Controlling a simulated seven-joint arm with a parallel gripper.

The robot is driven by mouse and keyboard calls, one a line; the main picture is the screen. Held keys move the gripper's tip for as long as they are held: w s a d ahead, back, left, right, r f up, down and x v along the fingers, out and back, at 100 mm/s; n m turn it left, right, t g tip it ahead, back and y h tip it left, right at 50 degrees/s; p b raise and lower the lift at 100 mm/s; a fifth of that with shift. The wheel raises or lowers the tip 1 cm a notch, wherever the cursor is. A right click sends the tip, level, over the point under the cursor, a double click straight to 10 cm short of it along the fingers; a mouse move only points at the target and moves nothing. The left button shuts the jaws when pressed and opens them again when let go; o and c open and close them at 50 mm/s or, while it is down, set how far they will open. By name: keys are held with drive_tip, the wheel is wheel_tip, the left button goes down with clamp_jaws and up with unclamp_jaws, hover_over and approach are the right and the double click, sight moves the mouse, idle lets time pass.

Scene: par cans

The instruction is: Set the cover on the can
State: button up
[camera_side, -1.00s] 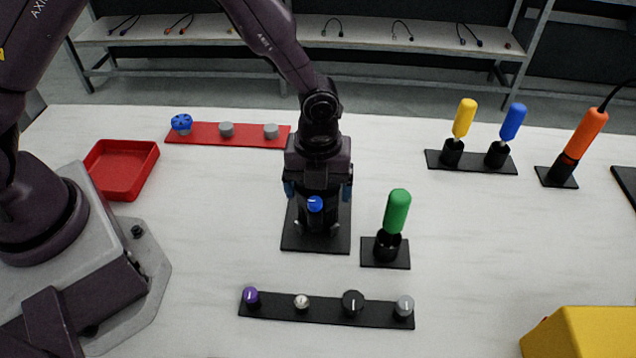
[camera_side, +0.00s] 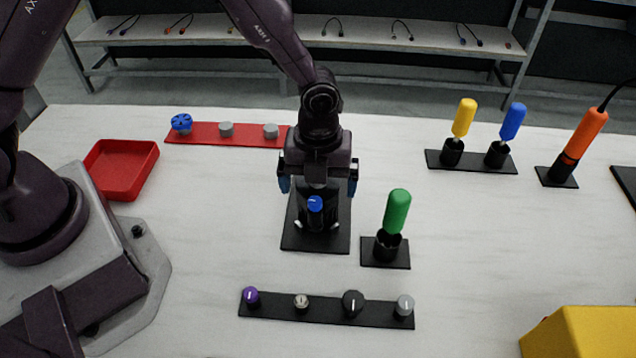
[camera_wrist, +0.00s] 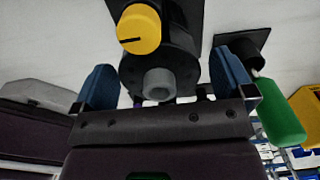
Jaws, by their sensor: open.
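In the wrist view, my gripper (camera_wrist: 163,85) holds nothing.
A green-handled tool (camera_side: 397,212) stands in a holder close on the right. A strip of knobs (camera_side: 327,309) lies in front. A red strip (camera_side: 203,133) and red tray (camera_side: 121,170) are at left. Yellow, blue and orange tools stand at back right.

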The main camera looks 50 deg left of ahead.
wheel_tip(320, 180, up, 12)
idle(0.3)
idle(1.1)
drive_tip(key=s+a+r+n+t+y, duration=0.1)
drive_tip(key=s+a+r+n+t, duration=0.3)
drive_tip(key=r, duration=0.4)
drive_tip(key=s+a+r+n+t, duration=0.1)
drive_tip(key=s+a+r+n, duration=0.3)
drive_tip(key=r, duration=0.4)
drive_tip(key=s+a+n, duration=0.2)
drive_tip(key=s+n, duration=0.2)
drive_tip(key=n, duration=0.5)
drive_tip(key=s+a+f+n+h, duration=0.1)
drive_tip(key=s+n, duration=0.4)
drive_tip(key=n, duration=0.5)
drive_tip(key=shift+a+t, duration=0.3)
drive_tip(key=shift+a, duration=0.6)
